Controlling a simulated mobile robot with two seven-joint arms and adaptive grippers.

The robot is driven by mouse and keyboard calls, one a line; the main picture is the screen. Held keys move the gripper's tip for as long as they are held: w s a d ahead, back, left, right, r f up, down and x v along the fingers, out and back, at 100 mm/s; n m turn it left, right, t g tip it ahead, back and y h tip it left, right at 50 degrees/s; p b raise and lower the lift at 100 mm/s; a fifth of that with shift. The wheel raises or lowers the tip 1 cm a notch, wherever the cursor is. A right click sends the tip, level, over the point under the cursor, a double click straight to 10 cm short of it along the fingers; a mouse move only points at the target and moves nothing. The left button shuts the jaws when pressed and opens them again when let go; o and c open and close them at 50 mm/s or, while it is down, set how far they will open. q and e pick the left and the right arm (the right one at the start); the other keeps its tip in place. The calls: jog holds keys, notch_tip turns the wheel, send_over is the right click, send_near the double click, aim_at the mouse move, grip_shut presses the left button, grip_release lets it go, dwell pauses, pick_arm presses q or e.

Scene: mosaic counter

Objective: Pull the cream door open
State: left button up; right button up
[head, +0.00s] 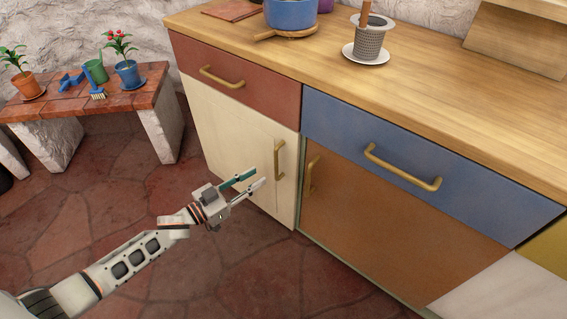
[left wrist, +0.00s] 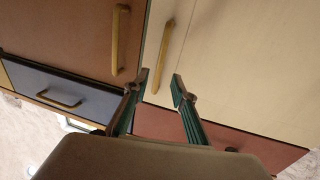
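The cream door (head: 235,140) is on the lower left of the counter, under a red drawer, and looks closed. Its upright brass handle (head: 279,160) is near its right edge. In the left wrist view the cream door (left wrist: 245,70) fills the right side and its handle (left wrist: 162,55) stands just beyond the fingertips. My left gripper (head: 259,177) is in front of the door, a little left of the handle; it also shows in the left wrist view (left wrist: 159,82). Its fingers are apart with nothing between them. My right gripper is not in view.
A brown door (head: 390,215) with its own upright handle (head: 312,175) adjoins on the right. Above are the red drawer (head: 240,82) and blue drawer (head: 430,150) with protruding handles. A low bench (head: 90,103) with plants stands left. The stone floor before the door is clear.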

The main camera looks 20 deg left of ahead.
pick_arm(q)
jog(key=b+x, duration=0.1)
jog(key=x, duration=0.6)
jog(key=shift+d+r, duration=0.15)
jog(key=shift+w, duration=0.15)
jog(key=shift+c, duration=0.4)
grip_shut()
